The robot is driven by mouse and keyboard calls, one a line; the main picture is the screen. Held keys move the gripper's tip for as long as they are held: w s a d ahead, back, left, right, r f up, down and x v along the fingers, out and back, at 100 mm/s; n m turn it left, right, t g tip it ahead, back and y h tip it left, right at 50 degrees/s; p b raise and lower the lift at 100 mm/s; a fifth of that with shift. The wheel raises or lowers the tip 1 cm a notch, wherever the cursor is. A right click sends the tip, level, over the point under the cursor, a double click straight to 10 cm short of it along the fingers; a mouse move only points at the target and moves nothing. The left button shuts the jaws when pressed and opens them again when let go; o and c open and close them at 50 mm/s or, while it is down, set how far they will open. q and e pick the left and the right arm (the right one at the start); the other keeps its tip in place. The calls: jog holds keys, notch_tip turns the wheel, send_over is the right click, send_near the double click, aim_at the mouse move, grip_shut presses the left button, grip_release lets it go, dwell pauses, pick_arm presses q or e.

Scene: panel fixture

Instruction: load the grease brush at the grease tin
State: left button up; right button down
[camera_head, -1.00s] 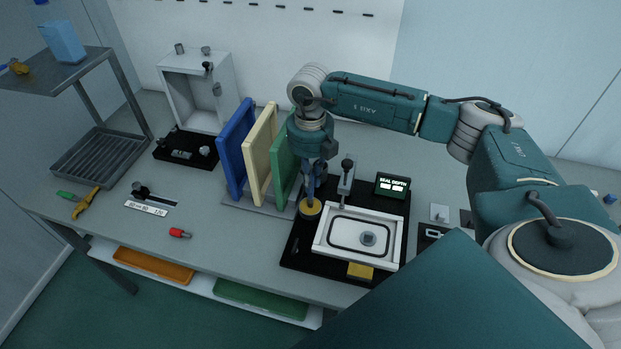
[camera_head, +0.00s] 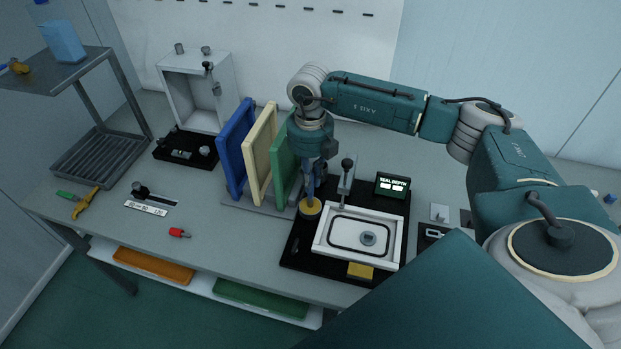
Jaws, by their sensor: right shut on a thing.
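The grease tin (camera_head: 310,208) is a small round dark tin with a yellow top, at the left edge of the black fixture plate. My right gripper (camera_head: 311,183) points straight down just above it. It is shut on a thin upright thing, likely the grease brush, whose lower end meets the yellow top. The brush is mostly hidden by the gripper, and its bristles cannot be made out. My left gripper is not in view.
A white frame with a dark seal loop (camera_head: 338,236) lies on the black plate (camera_head: 297,255), beside the tin. Blue (camera_head: 235,150), cream (camera_head: 260,152) and green panels (camera_head: 284,168) stand close behind left. A "SEAL DEPTH" display (camera_head: 392,186) stands right.

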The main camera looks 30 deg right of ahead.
notch_tip(320, 180, up, 2)
jog(key=shift+p, duration=0.7)
jog(key=shift+r+p, duration=1.45)
jog(key=shift+r, duration=1.05)
